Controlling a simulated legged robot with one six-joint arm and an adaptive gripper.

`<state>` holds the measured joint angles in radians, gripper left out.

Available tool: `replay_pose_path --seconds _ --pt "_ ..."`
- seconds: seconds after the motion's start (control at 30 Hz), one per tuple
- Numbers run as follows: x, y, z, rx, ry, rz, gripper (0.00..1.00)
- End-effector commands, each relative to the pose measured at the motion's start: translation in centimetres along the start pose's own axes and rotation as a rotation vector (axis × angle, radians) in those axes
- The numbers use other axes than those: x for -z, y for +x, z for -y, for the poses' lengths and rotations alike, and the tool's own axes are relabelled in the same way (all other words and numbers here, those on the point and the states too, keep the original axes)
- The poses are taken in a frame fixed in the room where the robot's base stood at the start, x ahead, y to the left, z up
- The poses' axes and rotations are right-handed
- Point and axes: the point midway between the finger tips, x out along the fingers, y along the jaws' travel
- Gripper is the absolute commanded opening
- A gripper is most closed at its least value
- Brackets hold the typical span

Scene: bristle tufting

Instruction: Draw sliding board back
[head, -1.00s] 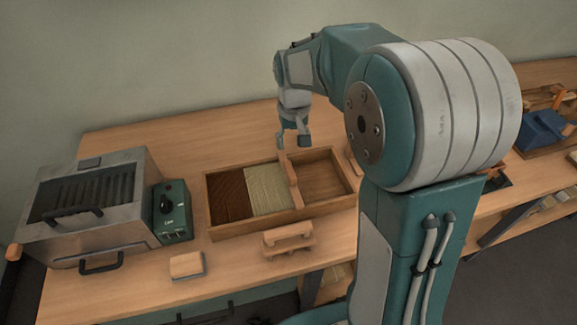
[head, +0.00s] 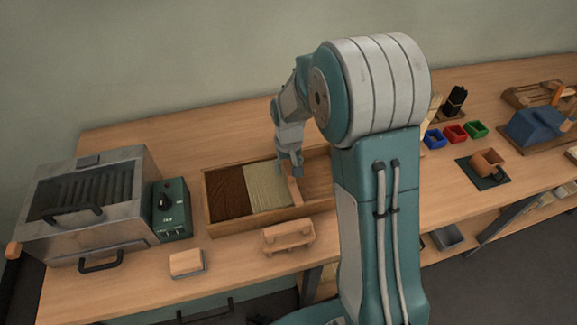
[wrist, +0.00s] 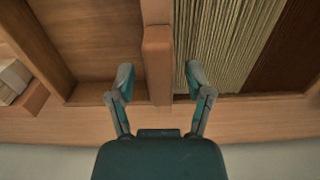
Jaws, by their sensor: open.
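The sliding board (head: 293,189) is an upright wooden divider across a long wooden tray (head: 248,229). Light bristle fibres (head: 267,187) and dark brown fibres (head: 230,192) lie to its left; the compartment to its right looks empty, partly hidden by my arm. My gripper (head: 289,165) is low over the far end of the board. In the wrist view, my gripper (wrist: 159,75) is open, one finger on each side of the board (wrist: 157,55), with a gap visible on both sides. The wrist view looks from the opposite side, so the light fibres (wrist: 222,40) are on the right.
A metal heater box (head: 85,205) with a green control unit (head: 172,208) stands left of the tray. A wooden handled piece (head: 287,236) and a small block (head: 186,262) lie in front. Coloured bins (head: 455,133) and a blue tool (head: 536,127) are at the right.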

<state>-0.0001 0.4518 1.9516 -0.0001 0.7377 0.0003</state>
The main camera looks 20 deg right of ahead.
Motion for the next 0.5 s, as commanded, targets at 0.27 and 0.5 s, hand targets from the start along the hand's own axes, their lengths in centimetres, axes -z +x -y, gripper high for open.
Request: replay_pose_path --seconds 0.27,0.5 --pt "-0.01 0.1 0.0 0.0 0.0 0.0 0.52" --pt "0.02 0.13 0.01 0.0 0.0 0.001 0.0"
